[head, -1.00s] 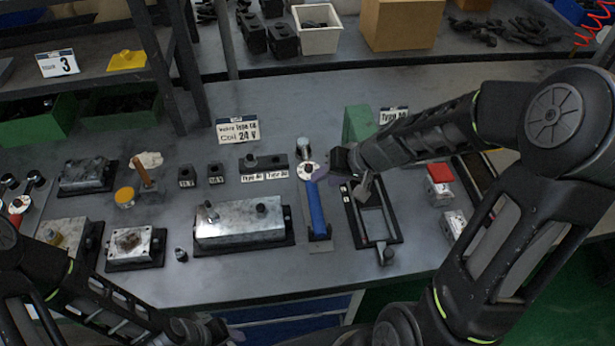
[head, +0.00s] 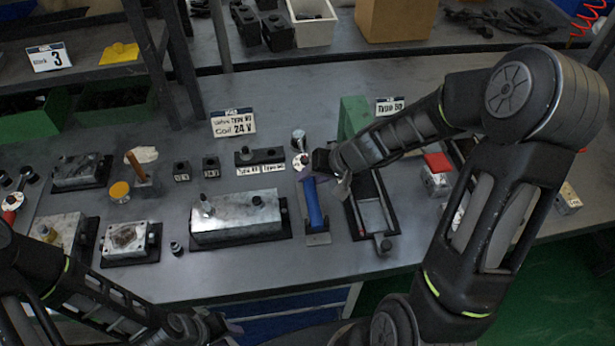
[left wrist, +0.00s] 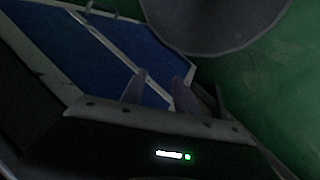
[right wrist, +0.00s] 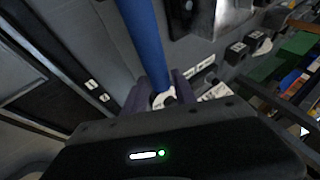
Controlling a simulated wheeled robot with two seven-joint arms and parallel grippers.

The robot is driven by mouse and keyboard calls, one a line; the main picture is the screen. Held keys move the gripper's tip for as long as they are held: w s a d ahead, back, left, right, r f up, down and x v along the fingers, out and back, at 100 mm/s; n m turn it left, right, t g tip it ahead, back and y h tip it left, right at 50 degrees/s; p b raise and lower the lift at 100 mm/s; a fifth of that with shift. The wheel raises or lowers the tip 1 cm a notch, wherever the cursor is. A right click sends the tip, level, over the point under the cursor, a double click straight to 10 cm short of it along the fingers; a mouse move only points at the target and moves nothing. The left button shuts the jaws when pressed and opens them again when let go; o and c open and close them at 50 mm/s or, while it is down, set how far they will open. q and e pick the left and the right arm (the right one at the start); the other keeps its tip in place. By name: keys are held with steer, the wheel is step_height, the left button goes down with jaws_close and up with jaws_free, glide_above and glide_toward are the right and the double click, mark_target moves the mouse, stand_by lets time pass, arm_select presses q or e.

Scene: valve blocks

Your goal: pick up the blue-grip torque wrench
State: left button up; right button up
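The torque wrench with the blue grip (head: 315,203) lies on a grey holder plate on the bench, its grip pointing toward the front edge. Its ring head (head: 301,161) is beside my right gripper (head: 317,175), whose fingers are over the neck near the top of the grip. In the right wrist view the blue grip (right wrist: 148,40) runs down between the two spread fingers of my right gripper (right wrist: 158,88), with gaps at the sides. My left gripper (left wrist: 158,88) is open and empty, low in front of the bench.
A black frame fixture (head: 373,215) stands just right of the wrench. A metal valve block (head: 235,218) is to its left. A green block (head: 353,117) and a Type label (head: 390,106) stand behind. A red-topped block (head: 437,163) is further right.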

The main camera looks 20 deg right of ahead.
steer(key=shift+x, duration=1.15)
steer(key=shift+c, duration=0.5)
jaws_close()
steer(key=shift+r, duration=0.1)
